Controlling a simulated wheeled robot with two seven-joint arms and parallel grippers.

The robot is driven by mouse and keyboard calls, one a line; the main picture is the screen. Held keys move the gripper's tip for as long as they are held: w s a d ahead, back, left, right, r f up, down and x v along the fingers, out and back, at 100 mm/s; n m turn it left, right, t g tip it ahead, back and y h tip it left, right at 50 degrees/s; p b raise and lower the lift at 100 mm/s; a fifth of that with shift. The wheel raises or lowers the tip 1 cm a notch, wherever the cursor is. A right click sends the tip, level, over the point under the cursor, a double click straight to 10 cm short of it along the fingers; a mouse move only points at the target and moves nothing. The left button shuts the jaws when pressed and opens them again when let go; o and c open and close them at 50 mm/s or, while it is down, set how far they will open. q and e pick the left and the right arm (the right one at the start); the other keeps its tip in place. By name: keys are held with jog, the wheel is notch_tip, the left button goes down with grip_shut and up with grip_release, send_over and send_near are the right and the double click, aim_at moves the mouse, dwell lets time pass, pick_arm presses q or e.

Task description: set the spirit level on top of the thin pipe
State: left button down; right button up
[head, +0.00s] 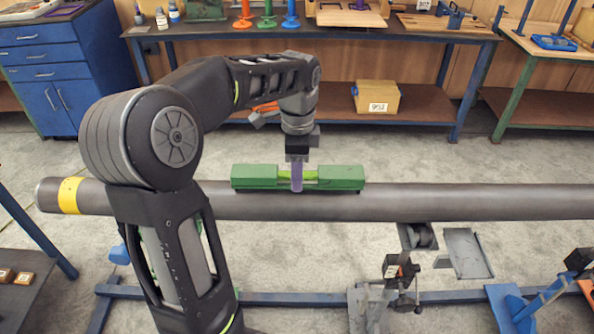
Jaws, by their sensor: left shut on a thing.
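The thin pipe (450,202) is a long grey tube that runs across the whole middle of the head view, with a yellow band near its left end. The green spirit level (341,177) lies lengthwise along the pipe's upper side. It looks level and at the pipe's top, but I cannot tell whether it touches. My left gripper (297,180) points down and is shut on the middle of the spirit level, one purplish finger showing in front. My left arm hides part of the pipe at the left. My right gripper is out of view.
A blue pipe stand with rollers (420,237) and a small grey tray (466,253) is below the pipe. A workbench (350,33) with a cardboard box (377,97) on its lower shelf stands behind. A blue drawer cabinet (60,65) is at the back left.

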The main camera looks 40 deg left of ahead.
pick_arm(q)
jog(key=shift+f, duration=0.35)
jog(key=shift+r, duration=0.1)
dwell(0.6)
dwell(0.4)
jog(key=c, duration=0.7)
grip_release()
jog(key=shift+r+p, duration=2)
jog(key=shift+r, duration=1.5)
